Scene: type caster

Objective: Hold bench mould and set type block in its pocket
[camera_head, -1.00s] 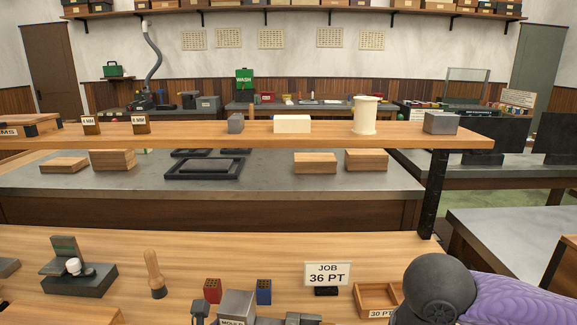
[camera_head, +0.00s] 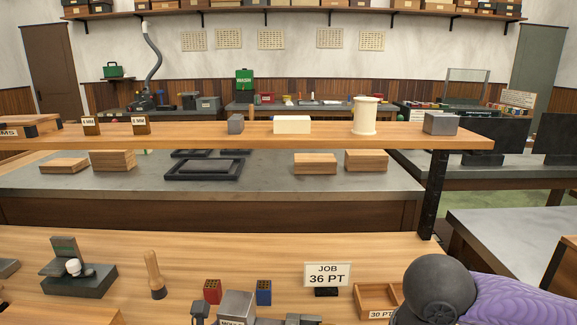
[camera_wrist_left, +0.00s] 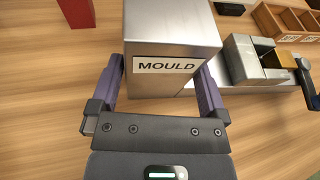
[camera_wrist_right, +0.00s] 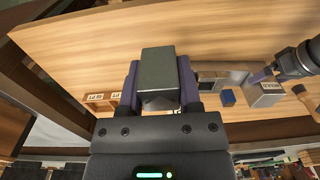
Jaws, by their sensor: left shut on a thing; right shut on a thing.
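The bench mould, a grey metal block with a MOULD label, stands at the bottom of the head view (camera_head: 238,304) and fills the top middle of the left wrist view (camera_wrist_left: 172,25). My left gripper (camera_wrist_left: 158,85) is shut on this block, one finger on each side. The mould's lower metal part (camera_wrist_left: 243,60) extends to the right in that view. My right gripper (camera_wrist_right: 159,85) is shut on a dark grey block (camera_wrist_right: 158,68), which looks like the type block. It is held over the bench. In the head view the right gripper's fingers are out of frame.
On the wooden bench (camera_head: 200,255) stand a red block (camera_head: 212,290), a blue block (camera_head: 264,291), a JOB 36 PT sign (camera_head: 328,274) and a wooden tray (camera_head: 378,297). A wooden-handled tool (camera_head: 155,275) and a dark stand (camera_head: 78,275) are farther left.

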